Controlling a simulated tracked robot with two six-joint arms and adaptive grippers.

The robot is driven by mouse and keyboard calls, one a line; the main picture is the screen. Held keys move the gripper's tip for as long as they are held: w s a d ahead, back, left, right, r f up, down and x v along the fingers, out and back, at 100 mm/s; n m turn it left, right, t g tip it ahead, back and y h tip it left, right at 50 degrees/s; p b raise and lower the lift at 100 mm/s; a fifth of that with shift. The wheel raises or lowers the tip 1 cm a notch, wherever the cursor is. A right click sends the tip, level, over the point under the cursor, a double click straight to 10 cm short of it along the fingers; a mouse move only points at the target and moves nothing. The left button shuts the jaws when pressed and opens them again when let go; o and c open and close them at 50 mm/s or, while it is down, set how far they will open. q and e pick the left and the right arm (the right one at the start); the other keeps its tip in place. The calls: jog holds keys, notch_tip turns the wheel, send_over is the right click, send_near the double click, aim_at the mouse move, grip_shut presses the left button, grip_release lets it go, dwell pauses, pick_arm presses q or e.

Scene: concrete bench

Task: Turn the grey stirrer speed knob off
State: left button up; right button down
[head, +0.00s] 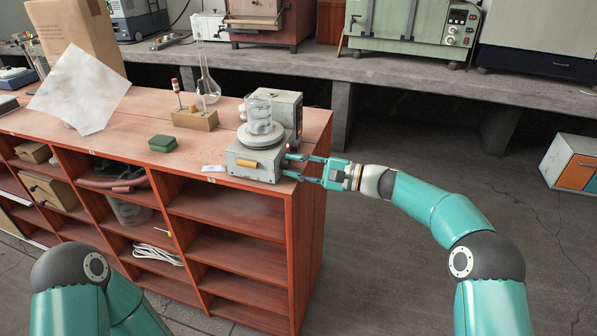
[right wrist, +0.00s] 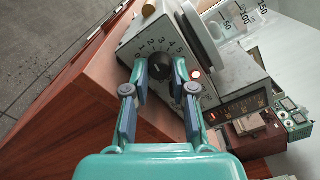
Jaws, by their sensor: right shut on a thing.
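The stirrer (head: 247,160) is a grey box near the right end of the red wooden bench, with a glass beaker (head: 258,112) on its round top plate. In the right wrist view, a dark grey knob (right wrist: 160,66) sits on its side face inside a ring of numbers. My right gripper (head: 303,170) reaches the stirrer from the right. In the right wrist view, my right gripper (right wrist: 160,72) has its fingers on both sides of the knob, shut on it. I cannot make out the knob's pointer. My left gripper is out of view.
A green box (head: 162,143), a wooden block (head: 195,119) and a flask (head: 208,85) stand left of the stirrer. Open floor lies right of the bench.

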jog(key=n+b, duration=0.3)
jog(key=b, duration=0.2)
jog(key=f+n+b, duration=0.1)
jog(key=n+b, duration=0.1)
jog(key=b, duration=0.1)
jog(key=shift+s+a+n, duration=0.1)
jog(key=shift+a+n, duration=0.15)
jog(key=shift+n, duration=0.05)
jog(key=shift+r+n+b, duration=0.2)
jog(key=shift+n+b, duration=1.5)
jog(key=shift+b, duration=0.05)
jog(key=c, duration=1)
grip_release()
jog(key=shift+a, duration=0.15)
jog(key=shift+o, duration=0.3)
jog(key=shift+r, duration=0.1)
jog(key=shift+d, duration=0.2)
jog(key=shift+d, duration=0.1)
